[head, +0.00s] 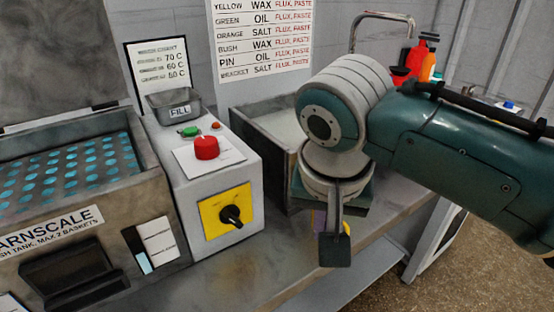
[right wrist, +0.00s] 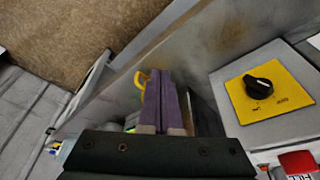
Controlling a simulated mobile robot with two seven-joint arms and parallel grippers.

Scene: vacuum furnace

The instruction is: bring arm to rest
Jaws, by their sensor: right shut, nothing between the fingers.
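My right arm comes in from the right in the head view, bent at a large grey and teal joint. Its gripper (head: 319,222) hangs below the wrist, mostly hidden behind my own wrist parts, with a bit of purple finger showing. In the right wrist view the two purple fingers of the gripper (right wrist: 160,78) lie side by side, shut and empty. The gripper is over the bench front, right of the control box (head: 232,155). My left gripper is not in view.
The control box carries a yellow plate with a black knob (head: 231,215) and a red button (head: 206,147). A wash tank (head: 70,225) stands left. An open grey bin (head: 270,125) is behind my wrist. Red and orange bottles (head: 416,58) stand at the back right. Floor (head: 400,292) shows lower right.

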